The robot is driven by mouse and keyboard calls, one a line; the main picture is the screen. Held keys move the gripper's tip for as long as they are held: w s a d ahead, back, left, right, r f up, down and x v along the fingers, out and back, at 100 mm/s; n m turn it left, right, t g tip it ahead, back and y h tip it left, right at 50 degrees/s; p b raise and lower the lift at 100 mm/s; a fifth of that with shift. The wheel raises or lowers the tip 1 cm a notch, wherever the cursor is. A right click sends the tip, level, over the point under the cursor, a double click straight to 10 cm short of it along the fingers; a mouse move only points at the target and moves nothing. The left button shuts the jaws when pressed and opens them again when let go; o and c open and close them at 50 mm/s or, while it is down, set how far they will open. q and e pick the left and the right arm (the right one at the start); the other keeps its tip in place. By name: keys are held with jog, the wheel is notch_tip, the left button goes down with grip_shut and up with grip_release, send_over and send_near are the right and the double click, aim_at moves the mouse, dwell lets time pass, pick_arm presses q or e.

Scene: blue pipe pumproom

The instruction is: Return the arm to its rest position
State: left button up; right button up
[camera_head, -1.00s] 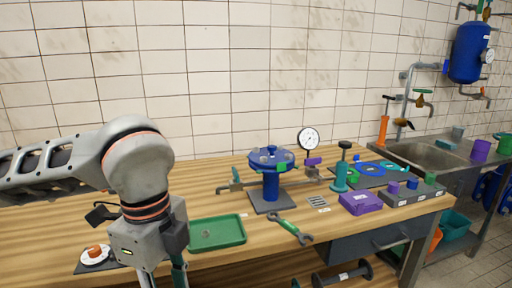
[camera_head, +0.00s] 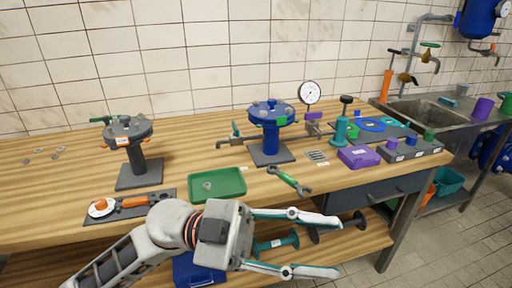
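My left arm comes in from the lower left, in front of the wooden workbench (camera_head: 75,216). My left gripper (camera_head: 338,247) is open, its two long fingers spread apart and pointing right, with nothing between the tips. It hangs in front of the bench edge, over the view of the lower shelf. My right gripper is not in view.
A green tray (camera_head: 232,178), a wrench (camera_head: 290,181), a blue flanged stand (camera_head: 271,141) and a grey flanged stand (camera_head: 140,158) are on the bench. A dark tool holder (camera_head: 165,193) lies near its front edge. Dumbbell-like parts (camera_head: 276,244) are below.

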pick_arm(q)
jog(key=w+a+f+n+t+y, duration=0.1)
jog(key=w+a+f+n+t, duration=0.3)
jog(key=w+n+t, duration=0.55)
jog(key=w+a+f+n+t, duration=0.5)
jog(key=w+n+t, duration=0.15)
jog(key=t, duration=0.65)
jog(key=w+a+f+n+t+y, duration=0.25)
jog(key=a+f+n+y, duration=0.35)
jog(key=f, duration=0.4)
jog(key=s+a+f+n+g+y, duration=0.1)
jog(key=s+a+f+g+y, duration=0.1)
jog(key=f, duration=0.8)
jog(key=s+a+f+g+y, duration=0.2)
jog(key=s+a+f+y, duration=0.3)
jog(key=s+f, duration=0.4)
jog(key=s+a+f+n+g+y+p, duration=0.1)
jog(key=s+a+f+g+y, duration=0.2)
jog(key=s+a+f, duration=0.3)
notch_tip(320, 180, down, 5)
jog(key=shift+r+n, duration=0.1)
jog(key=shift+n, duration=0.2)
